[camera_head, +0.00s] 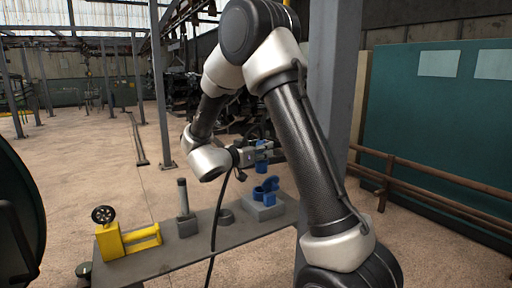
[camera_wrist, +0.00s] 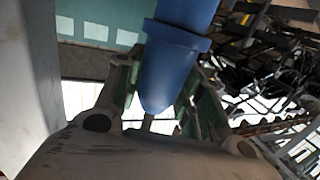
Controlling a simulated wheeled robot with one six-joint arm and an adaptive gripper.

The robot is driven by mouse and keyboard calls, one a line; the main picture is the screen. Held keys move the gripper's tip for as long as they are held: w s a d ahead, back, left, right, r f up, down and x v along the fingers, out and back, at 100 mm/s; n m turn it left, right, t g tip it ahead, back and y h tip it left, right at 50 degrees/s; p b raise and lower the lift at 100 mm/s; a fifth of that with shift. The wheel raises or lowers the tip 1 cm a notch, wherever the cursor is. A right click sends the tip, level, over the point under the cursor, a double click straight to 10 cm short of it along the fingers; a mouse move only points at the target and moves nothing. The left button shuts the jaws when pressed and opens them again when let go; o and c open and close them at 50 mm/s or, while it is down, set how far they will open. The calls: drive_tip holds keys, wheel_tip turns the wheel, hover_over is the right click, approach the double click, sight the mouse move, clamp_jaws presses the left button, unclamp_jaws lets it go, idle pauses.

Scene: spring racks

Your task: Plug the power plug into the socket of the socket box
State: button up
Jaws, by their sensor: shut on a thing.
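The blue power plug (camera_head: 262,167) is held in my gripper (camera_head: 258,154), above the bench. In the wrist view the plug (camera_wrist: 175,65) fills the space between the two fingers (camera_wrist: 160,108), its tapered end toward the palm. The fingers are on either side of it. The socket box (camera_head: 265,211) is a grey block on the bench with a blue socket (camera_head: 260,194) and a raised blue lid (camera_head: 271,184). The plug is above the socket and apart from it. The plug's contact end is not clear in either view.
A yellow fixture (camera_head: 128,241) with a black handwheel (camera_head: 103,215) stands at the bench's left end. A grey post (camera_head: 183,198) and a low round grey part (camera_head: 224,217) stand between it and the socket box. A black cable (camera_head: 215,228) hangs in front of the bench (camera_head: 190,251).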

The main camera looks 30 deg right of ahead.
sight(258, 165)
drive_tip(key=shift+s+a+f, duration=0.1)
idle(0.3)
drive_tip(key=shift+f, duration=2.8)
drive_tip(key=shift+f, duration=2.25)
drive_tip(key=o, duration=1.2)
drive_tip(key=shift+f, duration=0.1)
wheel_tip(258, 165, up, 10)
drive_tip(key=shift+r, duration=0.1)
drive_tip(key=shift+w, duration=0.2)
